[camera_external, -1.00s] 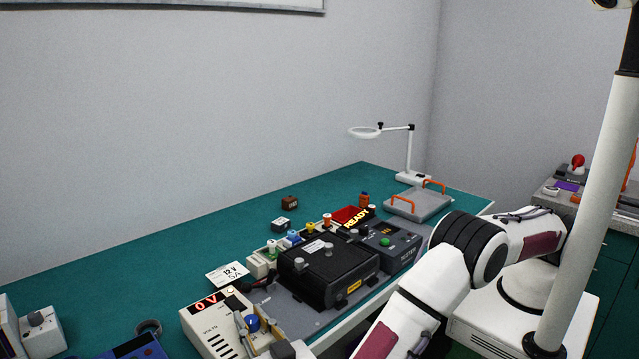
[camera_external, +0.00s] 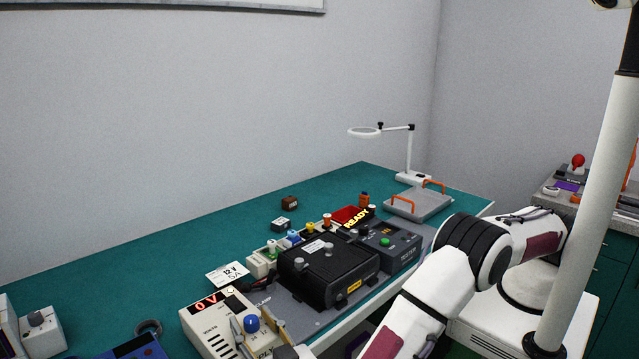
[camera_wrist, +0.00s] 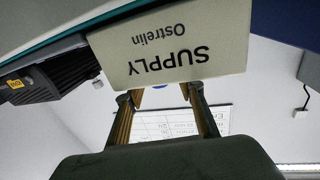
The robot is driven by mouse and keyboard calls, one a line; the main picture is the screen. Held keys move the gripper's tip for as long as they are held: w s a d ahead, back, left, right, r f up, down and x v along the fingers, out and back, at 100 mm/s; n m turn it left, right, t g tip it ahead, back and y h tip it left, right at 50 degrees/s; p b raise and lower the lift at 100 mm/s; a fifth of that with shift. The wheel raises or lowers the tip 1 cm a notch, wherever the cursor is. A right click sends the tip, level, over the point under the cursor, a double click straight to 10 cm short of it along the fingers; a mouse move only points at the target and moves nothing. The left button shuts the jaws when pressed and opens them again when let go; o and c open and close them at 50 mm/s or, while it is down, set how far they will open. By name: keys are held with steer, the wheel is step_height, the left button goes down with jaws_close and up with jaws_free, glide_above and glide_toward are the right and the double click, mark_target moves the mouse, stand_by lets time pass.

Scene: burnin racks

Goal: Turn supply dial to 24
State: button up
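The supply (camera_external: 203,330) is a cream box at the front of the bench, its red display reading 0 V. Its blue dial (camera_external: 251,323) stands on the top face. My gripper (camera_external: 250,330) is at the dial, with one finger on each side of it. In the wrist view the supply's face (camera_wrist: 170,45) shows upside-down lettering "SUPPLY Ostrelin". My fingers (camera_wrist: 160,95) are apart there, with a small blue patch between their tips. Most of the dial is hidden in that view. Contact with the dial cannot be made out.
A 12 V 5A card (camera_external: 228,274) lies behind the supply. A black box (camera_external: 325,272) and a tester (camera_external: 390,247) stand to the right. A magnifier lamp (camera_external: 408,155) and a grey tray (camera_external: 418,205) are at the far end.

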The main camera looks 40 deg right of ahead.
steer(key=s+a, duration=0.2)
steer(key=s, duration=0.8)
steer(key=shift+s, duration=0.3)
steer(key=w+d+n+y, duration=0.1)
steer(key=n+y, duration=0.1)
steer(key=w+d+n+y, duration=0.1)
steer(key=y, duration=0.1)
steer(key=shift+w+d+f+n, duration=0.1)
steer(key=shift+w+d+n, duration=0.15)
steer(key=shift+n, duration=0.15)
stand_by(0.4)
steer(key=shift+w, duration=0.2)
